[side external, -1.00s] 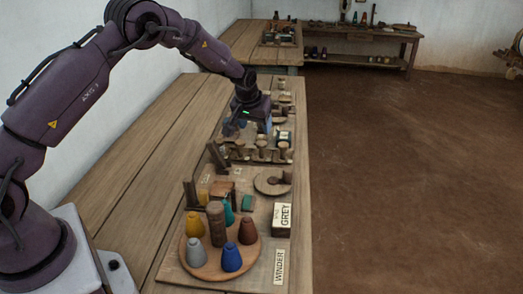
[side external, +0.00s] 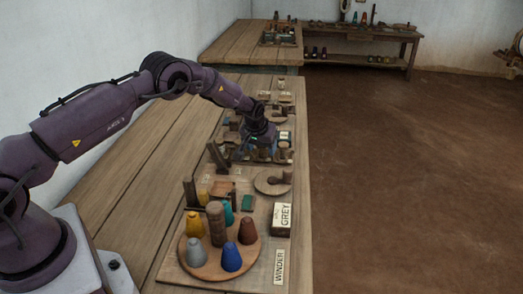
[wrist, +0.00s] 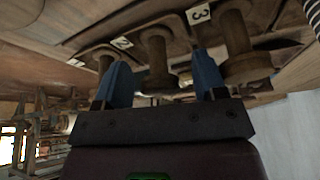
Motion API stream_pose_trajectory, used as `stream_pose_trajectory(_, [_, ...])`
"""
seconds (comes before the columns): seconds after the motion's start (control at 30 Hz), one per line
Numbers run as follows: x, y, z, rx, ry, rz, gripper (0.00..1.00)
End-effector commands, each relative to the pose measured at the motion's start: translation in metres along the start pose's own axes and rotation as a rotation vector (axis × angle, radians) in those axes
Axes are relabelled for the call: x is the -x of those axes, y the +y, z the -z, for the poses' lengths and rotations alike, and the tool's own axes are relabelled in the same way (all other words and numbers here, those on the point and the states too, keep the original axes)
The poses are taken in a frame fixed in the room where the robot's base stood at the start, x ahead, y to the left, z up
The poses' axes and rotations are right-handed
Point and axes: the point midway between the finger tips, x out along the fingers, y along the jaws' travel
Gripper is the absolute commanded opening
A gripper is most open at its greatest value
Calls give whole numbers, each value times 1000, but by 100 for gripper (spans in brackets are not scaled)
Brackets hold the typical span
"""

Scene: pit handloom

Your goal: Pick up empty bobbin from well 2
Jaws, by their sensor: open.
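My gripper (wrist: 163,76) is open in the wrist view, with its two blue fingers apart. A brown wooden bobbin (wrist: 156,58) stands beside the label marked 2 (wrist: 122,42) and shows in the gap between the fingers. I cannot tell whether either finger touches it. In the side view my gripper (side external: 262,148) is low over the bobbin rack, and the arm hides most of the bobbin there.
Neighbouring bobbins stand close by at label 3 (wrist: 237,45) and at label 1 (wrist: 104,60). Nearer the side camera are a round tray (side external: 213,268) of coloured cones, a GREY box (side external: 283,218) and a WINDER label (side external: 279,267).

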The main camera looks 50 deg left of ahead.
Motion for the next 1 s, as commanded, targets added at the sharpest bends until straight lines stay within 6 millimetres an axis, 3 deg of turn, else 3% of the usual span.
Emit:
stream_pose_trajectory(0.1, [0,0,0,0,0,0,65])
stream_pose_trajectory(0.13, [0,0,0,0,0,0,60])
stream_pose_trajectory(0.3, [0,0,0,0,0,0,21])
stream_pose_trajectory(0.37, [0,0,0,0,0,0,12])
stream_pose_trajectory(0.77, [2,0,1,0,1,0,12])
stream_pose_trajectory(1.0, [26,0,11,0,4,-1,12])
